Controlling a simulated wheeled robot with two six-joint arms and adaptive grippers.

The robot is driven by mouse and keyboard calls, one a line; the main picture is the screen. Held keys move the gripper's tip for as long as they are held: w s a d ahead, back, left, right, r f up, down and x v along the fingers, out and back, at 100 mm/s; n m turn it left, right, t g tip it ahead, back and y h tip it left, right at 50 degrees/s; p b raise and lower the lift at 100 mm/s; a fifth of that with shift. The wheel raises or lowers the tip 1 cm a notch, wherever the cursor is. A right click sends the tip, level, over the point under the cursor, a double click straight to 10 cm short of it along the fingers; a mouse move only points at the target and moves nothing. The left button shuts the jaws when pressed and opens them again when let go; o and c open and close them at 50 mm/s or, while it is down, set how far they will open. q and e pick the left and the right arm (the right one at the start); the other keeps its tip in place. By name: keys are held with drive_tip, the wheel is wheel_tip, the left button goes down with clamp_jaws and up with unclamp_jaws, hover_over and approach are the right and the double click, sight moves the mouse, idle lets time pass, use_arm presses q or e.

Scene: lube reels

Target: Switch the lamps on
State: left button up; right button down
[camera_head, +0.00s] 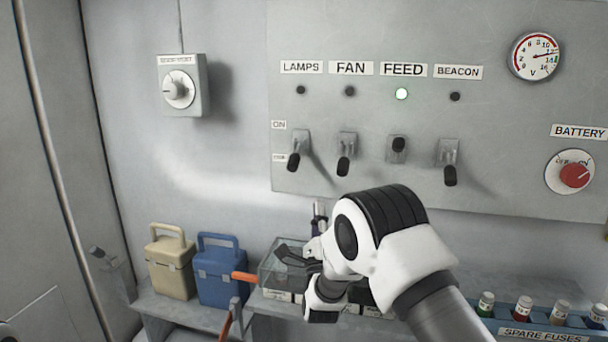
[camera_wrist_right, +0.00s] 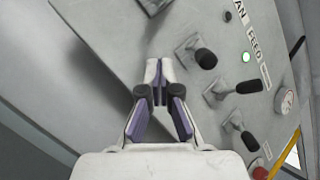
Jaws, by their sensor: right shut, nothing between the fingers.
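The LAMPS switch (camera_head: 294,161) is at the left end of the grey panel's row, its black lever pointing down at the lower mark. The indicator (camera_head: 300,90) under the LAMPS label (camera_head: 301,67) is dark. My right gripper (camera_head: 300,256) is below the panel, under the LAMPS switch and apart from it. In the right wrist view its fingers (camera_wrist_right: 157,68) are together with nothing between them. Part of a switch base (camera_wrist_right: 151,5), apparently the LAMPS one, shows at that view's top edge. My left gripper is not in view.
FAN (camera_head: 343,165) and BEACON (camera_head: 450,174) levers are down; the FEED lever (camera_head: 398,145) is up, its indicator (camera_head: 401,94) green. A rotary knob (camera_head: 178,89) is left, a red BATTERY knob (camera_head: 574,175) right. Beige (camera_head: 171,264) and blue (camera_head: 221,270) boxes stand on the shelf.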

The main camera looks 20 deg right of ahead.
sight(296, 156)
use_arm(q)
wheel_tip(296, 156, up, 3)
drive_tip(key=p, duration=0.2)
drive_tip(key=shift+p, duration=0.35)
use_arm(e)
drive_tip(key=w+a+r, duration=0.1)
drive_tip(key=w+r, duration=0.5)
drive_tip(key=r, duration=0.1)
drive_tip(key=shift+w+a, duration=0.15)
drive_tip(key=shift+w, duration=0.25)
drive_tip(key=shift+f, duration=0.1)
